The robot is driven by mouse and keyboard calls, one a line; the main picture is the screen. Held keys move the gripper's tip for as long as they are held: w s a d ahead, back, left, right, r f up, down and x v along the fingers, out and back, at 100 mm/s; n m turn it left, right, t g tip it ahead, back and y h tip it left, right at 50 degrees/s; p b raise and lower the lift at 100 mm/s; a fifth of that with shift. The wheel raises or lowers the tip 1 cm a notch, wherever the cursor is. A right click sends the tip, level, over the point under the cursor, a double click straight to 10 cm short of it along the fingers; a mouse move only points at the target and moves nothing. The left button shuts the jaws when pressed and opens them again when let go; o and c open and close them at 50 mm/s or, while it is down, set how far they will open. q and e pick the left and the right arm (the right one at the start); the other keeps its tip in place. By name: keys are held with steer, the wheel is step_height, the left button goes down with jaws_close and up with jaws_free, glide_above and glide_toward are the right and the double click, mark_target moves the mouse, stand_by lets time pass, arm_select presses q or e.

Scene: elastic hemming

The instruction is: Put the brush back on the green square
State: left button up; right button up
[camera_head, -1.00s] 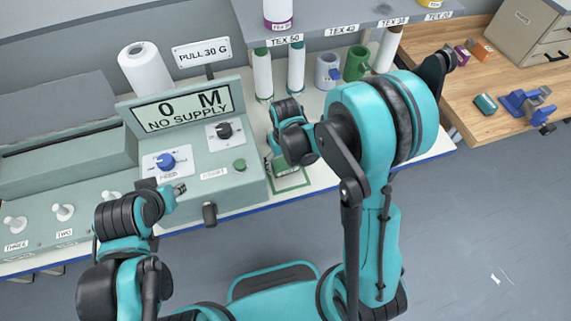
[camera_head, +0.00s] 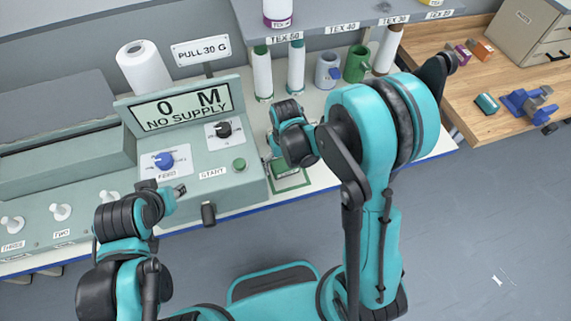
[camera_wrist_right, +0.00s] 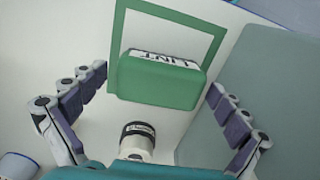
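The brush is a green block marked LINT (camera_wrist_right: 163,78) in the right wrist view. It lies over the near side of the green square outline (camera_wrist_right: 120,40), with part of it outside the outline. My right gripper (camera_wrist_right: 158,82) is open, its fingers spread to either side of the brush with small gaps. In the head view, the green square (camera_head: 305,185) shows beside the console, and my right gripper (camera_head: 272,150) hides part of that spot. My left gripper (camera_head: 178,190) is near the console's feed knob; its finger opening is unclear.
The grey console (camera_head: 200,185) stands close left of the square. Behind are thread cones (camera_head: 262,75), a grey mug (camera_head: 327,70) and a green mug (camera_head: 356,63) under a shelf. A white cylinder with a black band (camera_wrist_right: 137,140) is near my right palm.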

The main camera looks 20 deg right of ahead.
steer(key=shift+r+p, duration=0.25)
steer(key=shift+p, duration=0.1)
steer(key=r+p, duration=0.1)
steer(key=r, duration=0.1)
steer(key=r+p, duration=0.1)
steer(key=r, duration=0.2)
steer(key=r+p, duration=0.1)
steer(key=r, duration=0.1)
steer(key=shift+s+d+r, duration=0.15)
steer(key=shift+s+r, duration=0.1)
steer(key=shift+s, duration=0.15)
steer(key=shift+r, duration=0.65)
steer(key=s+d+r+m+t, duration=0.1)
steer(key=s+d+r+t, duration=0.3)
steer(key=s+r+t, duration=0.3)
steer(key=shift+w+r+v, duration=0.35)
steer(key=shift+w+v, duration=0.15)
steer(key=shift+v, duration=2.5)
steer(key=shift+d, duration=0.15)
